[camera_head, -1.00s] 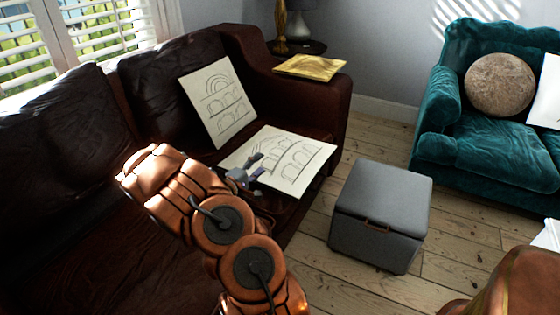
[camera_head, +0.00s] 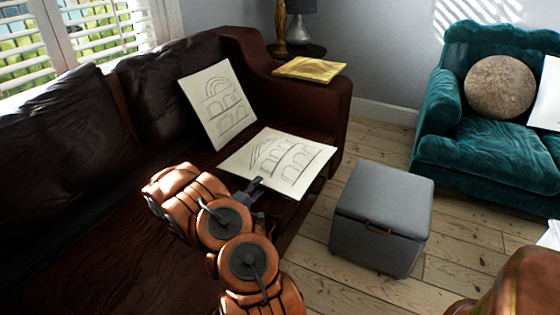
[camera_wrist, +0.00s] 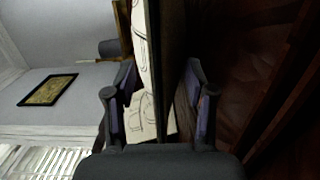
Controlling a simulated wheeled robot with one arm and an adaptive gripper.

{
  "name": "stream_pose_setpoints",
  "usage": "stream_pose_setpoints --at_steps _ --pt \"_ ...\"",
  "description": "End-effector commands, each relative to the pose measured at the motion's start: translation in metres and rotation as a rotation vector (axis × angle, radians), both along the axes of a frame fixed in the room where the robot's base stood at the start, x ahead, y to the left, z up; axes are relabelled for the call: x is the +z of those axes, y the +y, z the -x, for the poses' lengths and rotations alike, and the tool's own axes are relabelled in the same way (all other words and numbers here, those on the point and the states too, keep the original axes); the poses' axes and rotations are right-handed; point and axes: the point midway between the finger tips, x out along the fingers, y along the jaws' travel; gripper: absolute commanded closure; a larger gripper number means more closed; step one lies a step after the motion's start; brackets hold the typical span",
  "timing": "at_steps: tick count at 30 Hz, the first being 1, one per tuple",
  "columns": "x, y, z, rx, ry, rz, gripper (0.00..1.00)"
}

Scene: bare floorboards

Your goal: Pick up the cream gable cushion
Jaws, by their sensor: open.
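The cream gable cushion (camera_head: 290,150), with a line drawing of a gable and arches, lies flat on the front of the brown sofa seat in the head view. My gripper (camera_head: 256,188) is open at its near edge. In the wrist view, the cushion shows nearly edge-on as a cream strip (camera_wrist: 143,75) beside a dark band, between the two spread fingers of the gripper (camera_wrist: 158,75). I cannot tell whether either finger touches it. A second cream cushion (camera_head: 218,105), with a rounded arch drawing, leans on the sofa back.
The brown leather sofa (camera_head: 70,230) surrounds the cushions. A grey ottoman (camera_head: 382,215) stands to the right on the floorboards, with a teal armchair (camera_head: 480,155) beyond. A yellow item (camera_head: 310,69) lies on the sofa arm. Floor between sofa and ottoman is narrow.

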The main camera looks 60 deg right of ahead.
Motion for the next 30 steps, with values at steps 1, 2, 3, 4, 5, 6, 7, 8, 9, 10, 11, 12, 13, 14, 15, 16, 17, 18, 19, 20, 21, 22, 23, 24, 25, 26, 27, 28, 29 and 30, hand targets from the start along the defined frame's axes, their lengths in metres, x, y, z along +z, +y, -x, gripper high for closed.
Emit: stream_pose_setpoints --at_steps 1,2,3,4,5,6,7,8,9,10,11,12,13,14,15,16,17,18,19,20,21,22,23,24,25,26,27,28,29,30 --pt "0.000 -0.002 0.000 0.000 -0.001 0.000 0.45" --pt "0.000 -0.003 0.000 0.000 0.000 0.000 0.45" --pt "0.000 -0.005 0.000 0.000 -0.001 0.000 0.45" --pt "0.000 -0.007 0.000 0.000 -0.001 0.000 0.45" --pt "0.000 -0.009 0.000 -0.001 -0.001 0.001 0.45" --pt "0.000 -0.014 0.001 -0.001 -0.002 0.001 0.45" --pt "0.000 -0.019 0.002 -0.003 -0.003 0.001 0.45" --pt "0.000 -0.023 0.001 -0.003 -0.004 0.001 0.45" --pt "-0.001 -0.029 0.001 -0.002 -0.004 0.001 0.45" --pt "0.000 -0.034 0.001 -0.002 -0.004 0.001 0.45" --pt "0.000 -0.039 0.001 -0.001 -0.005 0.002 0.45" --pt "0.000 -0.045 0.002 -0.002 -0.006 0.002 0.45" --pt "0.000 -0.049 0.001 -0.001 -0.005 0.002 0.45" --pt "0.000 -0.053 0.002 -0.002 -0.004 0.001 0.45" --pt "0.000 -0.057 0.002 -0.002 -0.003 0.001 0.45" --pt "0.000 -0.059 0.002 -0.001 -0.003 0.001 0.45" --pt "0.000 -0.061 0.002 0.000 -0.003 0.001 0.45" --pt "0.000 -0.063 0.002 0.000 -0.002 0.001 0.45" --pt "0.001 -0.065 0.002 0.000 -0.002 0.001 0.45" --pt "0.001 -0.065 0.002 0.001 -0.001 0.001 0.45" --pt "0.001 -0.066 0.002 0.001 -0.001 0.001 0.45" --pt "0.001 -0.066 0.002 0.001 -0.001 0.001 0.45" --pt "0.001 -0.066 0.002 0.001 -0.001 0.001 0.45" --pt "0.001 -0.066 0.002 0.001 0.000 0.001 0.45" --pt "0.001 -0.066 0.002 0.002 -0.001 0.001 0.45" --pt "0.001 -0.066 0.002 0.001 -0.001 0.001 0.45" --pt "0.001 -0.066 0.002 0.001 -0.001 0.001 0.47" --pt "0.001 -0.066 0.002 0.001 -0.001 0.001 0.50" --pt "0.001 -0.066 0.002 0.001 -0.001 0.001 0.53" --pt "0.001 -0.065 0.002 0.002 -0.001 0.001 0.57"
